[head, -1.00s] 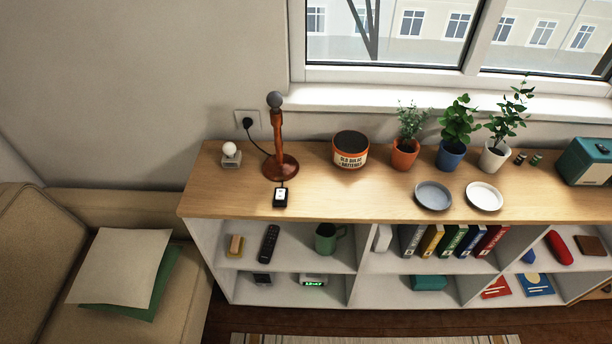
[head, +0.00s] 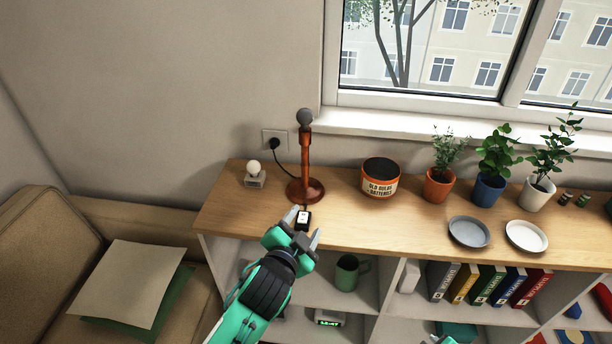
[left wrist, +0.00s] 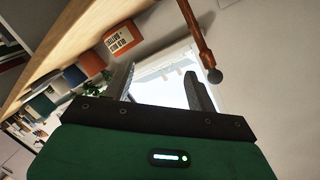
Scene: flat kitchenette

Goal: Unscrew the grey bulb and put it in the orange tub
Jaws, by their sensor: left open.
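The grey bulb (head: 305,117) sits at the top of the orange-brown lamp stand (head: 305,165) on the shelf top. It also shows in the left wrist view (left wrist: 215,75), at the end of the stand. The orange tub (head: 381,182), with a dark top and a white label about old bulbs and batteries, stands right of the lamp; it shows in the left wrist view too (left wrist: 121,38). My left gripper (head: 303,227) is open and empty in front of the lamp base, below the bulb in the picture. A small part of my right arm shows at the bottom edge; its gripper is not visible.
A white bulb in a small holder (head: 254,174) stands left of the lamp. A small black switch box (head: 303,219) lies by my left fingers. Potted plants (head: 441,178) and two plates (head: 469,232) stand to the right. A cord runs to the wall socket (head: 275,141).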

